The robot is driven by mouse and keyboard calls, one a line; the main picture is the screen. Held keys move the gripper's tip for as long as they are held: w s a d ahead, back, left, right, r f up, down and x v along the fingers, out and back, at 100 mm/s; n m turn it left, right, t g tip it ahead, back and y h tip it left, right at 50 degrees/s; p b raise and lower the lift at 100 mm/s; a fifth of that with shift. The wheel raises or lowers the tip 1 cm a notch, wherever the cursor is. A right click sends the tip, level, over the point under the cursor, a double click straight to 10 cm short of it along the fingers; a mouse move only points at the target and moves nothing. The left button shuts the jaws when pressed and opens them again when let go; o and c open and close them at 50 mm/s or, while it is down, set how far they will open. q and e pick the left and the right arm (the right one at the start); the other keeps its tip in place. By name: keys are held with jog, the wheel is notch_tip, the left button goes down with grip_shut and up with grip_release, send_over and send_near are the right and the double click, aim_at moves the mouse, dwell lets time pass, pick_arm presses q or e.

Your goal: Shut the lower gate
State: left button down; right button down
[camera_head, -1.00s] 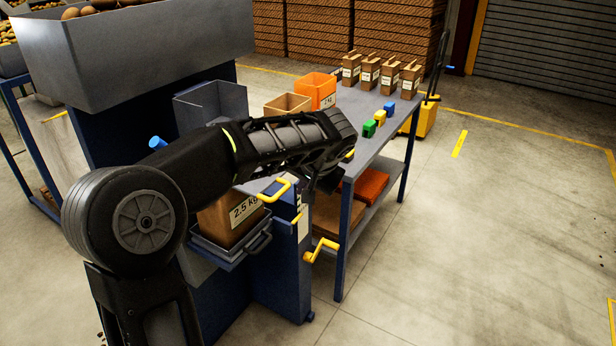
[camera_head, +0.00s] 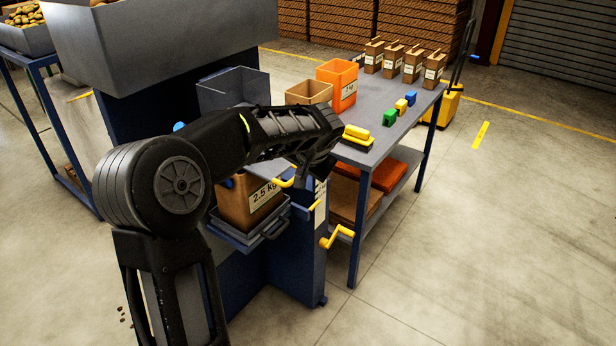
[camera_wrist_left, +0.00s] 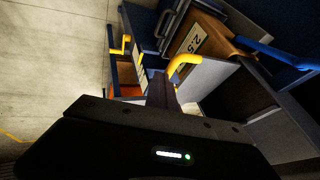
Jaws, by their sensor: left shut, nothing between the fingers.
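The grader stands at the left with a grey hopper (camera_head: 165,45). A yellow bent handle (camera_head: 285,183) shows on its front, partly behind my left arm; it also shows in the wrist view (camera_wrist_left: 184,64). A blue handle end (camera_head: 179,127) shows left of my forearm, and a blue bar (camera_wrist_left: 275,52) shows in the wrist view. Which handle belongs to the lower gate, and how far the gate is open, I cannot tell. My left gripper (camera_head: 322,172) points down near the yellow handle; its shut, empty fingers (camera_wrist_left: 162,90) show close beside it in the wrist view. My right gripper is out of view.
A carton marked 2.5 kg (camera_head: 250,203) sits on a grey tray (camera_head: 243,238) below the handle. A yellow crank (camera_head: 338,237) sticks out right of it. A table (camera_head: 385,150) with an orange bin (camera_head: 337,85) and several small cartons stands behind.

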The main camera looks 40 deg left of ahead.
aim_at(267, 164)
pick_arm(q)
jog(key=a+p, duration=0.1)
jog(key=a, duration=0.9)
jog(key=shift+s+a, duration=0.15)
jog(key=shift+a, duration=0.15)
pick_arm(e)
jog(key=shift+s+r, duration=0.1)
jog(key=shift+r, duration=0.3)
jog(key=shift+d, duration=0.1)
